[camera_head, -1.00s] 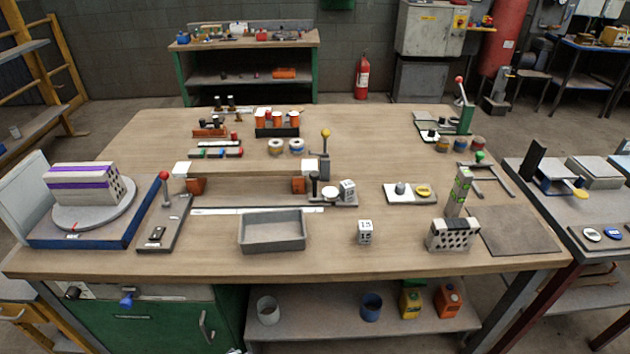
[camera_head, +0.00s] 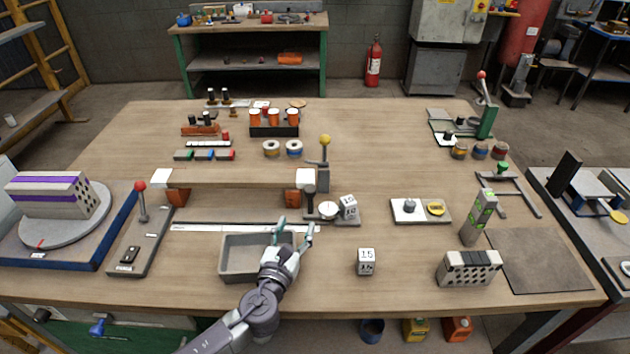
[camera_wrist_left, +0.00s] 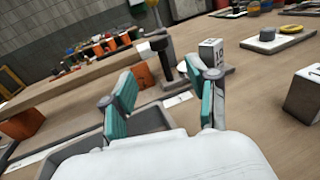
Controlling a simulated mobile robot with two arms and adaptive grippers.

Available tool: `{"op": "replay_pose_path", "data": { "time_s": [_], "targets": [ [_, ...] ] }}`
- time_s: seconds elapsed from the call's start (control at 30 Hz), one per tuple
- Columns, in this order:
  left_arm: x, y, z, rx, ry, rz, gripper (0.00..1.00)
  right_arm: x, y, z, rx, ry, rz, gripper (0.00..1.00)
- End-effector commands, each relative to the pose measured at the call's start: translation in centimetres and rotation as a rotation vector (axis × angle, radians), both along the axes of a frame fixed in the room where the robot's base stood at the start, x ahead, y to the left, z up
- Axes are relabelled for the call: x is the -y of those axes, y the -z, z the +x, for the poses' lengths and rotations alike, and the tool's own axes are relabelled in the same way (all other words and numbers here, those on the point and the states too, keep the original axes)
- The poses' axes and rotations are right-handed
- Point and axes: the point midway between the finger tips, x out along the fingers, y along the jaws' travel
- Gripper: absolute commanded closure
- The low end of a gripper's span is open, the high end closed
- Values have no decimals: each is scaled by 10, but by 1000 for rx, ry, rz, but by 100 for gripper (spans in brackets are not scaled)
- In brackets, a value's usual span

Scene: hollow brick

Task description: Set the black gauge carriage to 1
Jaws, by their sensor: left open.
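A dark upright post with a black knob, which looks like the black gauge carriage (camera_head: 309,197), stands at the right end of a long white scale strip (camera_head: 205,227). In the left wrist view the black-knobbed post (camera_wrist_left: 166,66) shows beyond and between my fingers. My left gripper (camera_head: 296,226) is open and empty, its teal fingers above the right back rim of the grey tray (camera_head: 228,272). The fingers (camera_wrist_left: 162,76) are apart from the post, on its near side. The strip's marks are too small to read, so the carriage's setting cannot be told. My right gripper is out of view.
A wooden beam (camera_head: 235,179) on orange blocks runs behind the strip. A yellow-knobbed lever (camera_head: 325,158) and a number cube (camera_head: 348,206) stand close to the post. Another cube (camera_head: 366,261) sits to the front right. The tabletop between this cube and the perforated brick (camera_head: 468,270) is clear.

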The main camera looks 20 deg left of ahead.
Motion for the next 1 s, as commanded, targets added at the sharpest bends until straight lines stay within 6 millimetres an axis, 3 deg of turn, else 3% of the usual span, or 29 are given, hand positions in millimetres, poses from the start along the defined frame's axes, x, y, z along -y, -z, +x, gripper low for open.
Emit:
{"op": "replay_pose_path", "data": {
  "time_s": [0.2,0.33,0.43,0.7,1.0],
  "targets": [
    [-1,-2,32,2,-3,-1,41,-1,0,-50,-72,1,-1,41],
    [-2,-2,60,2,-4,-3,41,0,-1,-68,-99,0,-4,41],
    [-2,-1,82,2,-4,-3,41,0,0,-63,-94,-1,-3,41],
    [-2,1,124,1,-3,-6,41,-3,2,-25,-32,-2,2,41],
    [-3,1,135,-1,-3,-5,41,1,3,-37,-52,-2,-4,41]
  ]
}}
